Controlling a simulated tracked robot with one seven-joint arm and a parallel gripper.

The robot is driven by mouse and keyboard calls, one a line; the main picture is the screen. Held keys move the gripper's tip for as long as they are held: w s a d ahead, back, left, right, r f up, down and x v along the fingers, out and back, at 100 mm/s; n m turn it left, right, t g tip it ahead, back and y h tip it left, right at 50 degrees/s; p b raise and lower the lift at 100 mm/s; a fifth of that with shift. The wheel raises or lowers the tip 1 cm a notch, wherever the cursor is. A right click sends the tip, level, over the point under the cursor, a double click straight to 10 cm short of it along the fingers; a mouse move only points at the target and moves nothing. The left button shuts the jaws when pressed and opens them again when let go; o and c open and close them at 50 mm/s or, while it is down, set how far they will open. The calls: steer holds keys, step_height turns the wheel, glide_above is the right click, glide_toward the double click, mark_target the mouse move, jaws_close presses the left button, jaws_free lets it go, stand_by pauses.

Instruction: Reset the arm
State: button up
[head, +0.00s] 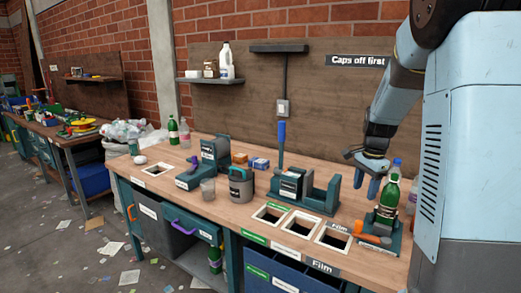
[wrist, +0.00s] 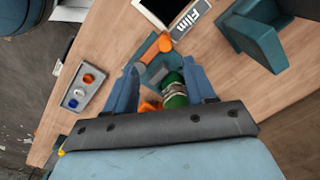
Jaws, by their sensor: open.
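My arm reaches down from the upper right in the head view. The bottle stands upright on a small teal base with an orange handle (head: 371,239).
Openings in the wooden bench (head: 150,152) include one labelled Film (head: 333,239). A teal fixture (head: 310,195) stands behind them. A grey canister (head: 241,188) is further left. In the wrist view a grey tray (wrist: 83,88) holds several caps. Another clear bottle stands behind the green one.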

steer(key=s+a+r+n+t, duration=0.1)
steer(key=s+a+r+n, duration=0.2)
steer(key=s, duration=0.5)
steer(key=s+a+r+n+t, duration=0.2)
steer(key=s+a+r+n, duration=0.2)
steer(key=s, duration=0.5)
steer(key=s+a+r+n+t, duration=0.2)
steer(key=s+a+r+n, duration=0.2)
steer(key=s, duration=0.5)
step_height(320, 180, up, 2)
steer(key=n, duration=0.3)
steer(key=shift+a, duration=0.25)
steer(key=shift+r, duration=0.1)
steer(key=shift+c, duration=0.5)
